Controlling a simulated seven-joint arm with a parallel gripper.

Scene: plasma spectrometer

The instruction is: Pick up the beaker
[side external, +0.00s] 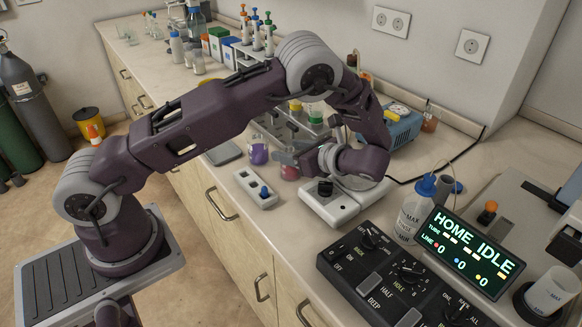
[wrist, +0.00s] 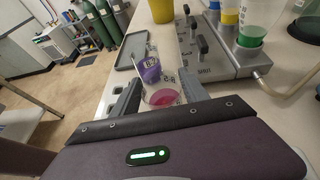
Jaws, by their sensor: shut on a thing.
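A small clear beaker with pink-red liquid (wrist: 163,97) sits between the two grey fingers of my gripper (wrist: 158,90) in the wrist view. My gripper is shut on it, one finger on each side. In the side view the same beaker (side external: 290,173) shows partly below my gripper (side external: 287,158), its upper part hidden by the fingers. I cannot tell whether its base touches the counter. A second beaker with purple liquid (side external: 258,154) stands just to the left; it also shows beyond the held one in the wrist view (wrist: 151,72).
A white switch box with a blue knob (side external: 255,188) and a white plate device (side external: 330,204) are close below my gripper. A grey manifold with coloured cups (wrist: 225,55) stands behind. A black control panel (side external: 375,300) and display (side external: 466,252) occupy the front right.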

